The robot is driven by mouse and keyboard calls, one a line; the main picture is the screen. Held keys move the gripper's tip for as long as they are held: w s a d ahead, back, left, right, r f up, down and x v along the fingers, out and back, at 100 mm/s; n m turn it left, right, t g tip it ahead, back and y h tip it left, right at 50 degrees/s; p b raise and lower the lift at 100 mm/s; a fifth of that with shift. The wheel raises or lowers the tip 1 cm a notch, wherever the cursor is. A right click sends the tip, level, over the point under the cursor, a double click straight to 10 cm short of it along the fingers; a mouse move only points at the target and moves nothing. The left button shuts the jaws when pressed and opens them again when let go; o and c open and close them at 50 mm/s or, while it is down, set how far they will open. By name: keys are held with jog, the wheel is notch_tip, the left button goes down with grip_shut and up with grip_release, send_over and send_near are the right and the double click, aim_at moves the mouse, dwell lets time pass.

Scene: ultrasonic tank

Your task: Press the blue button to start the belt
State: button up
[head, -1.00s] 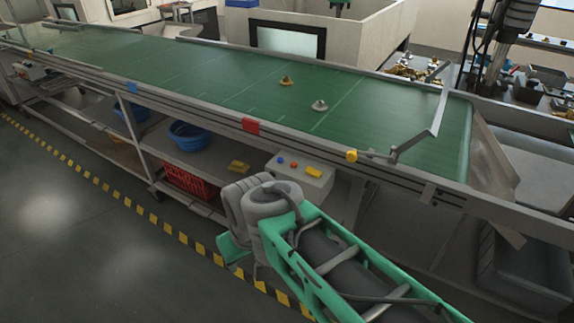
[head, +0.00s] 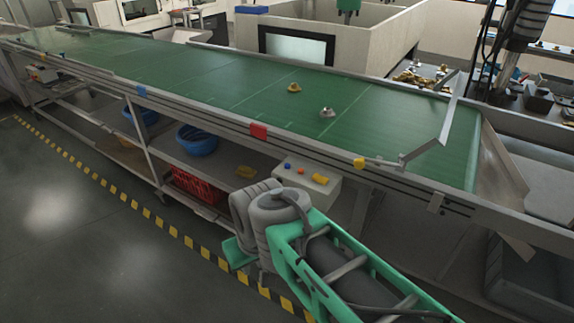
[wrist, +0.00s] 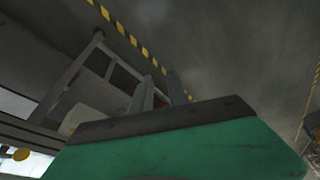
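The blue button (head: 287,165) is on top of a light grey control box (head: 328,194) under the near edge of the belt, left of a red button and a yellow one. The green belt (head: 215,85) carries two small metal parts. In the head view my arm reaches up from the bottom right, its grey joint just in front of and below the box. My gripper's fingers cannot be made out there. In the wrist view my gripper (wrist: 161,84) shows two fingers apart with nothing between them. The button cannot be made out in the wrist view.
The belt's rail and frame (head: 225,120) run just above and behind the box. A lower shelf holds blue basins (head: 197,140) and a red crate (head: 195,187). A yellow-black floor stripe (head: 175,235) runs along the line. The floor at left is clear.

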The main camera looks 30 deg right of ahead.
grip_shut()
dwell(1.1)
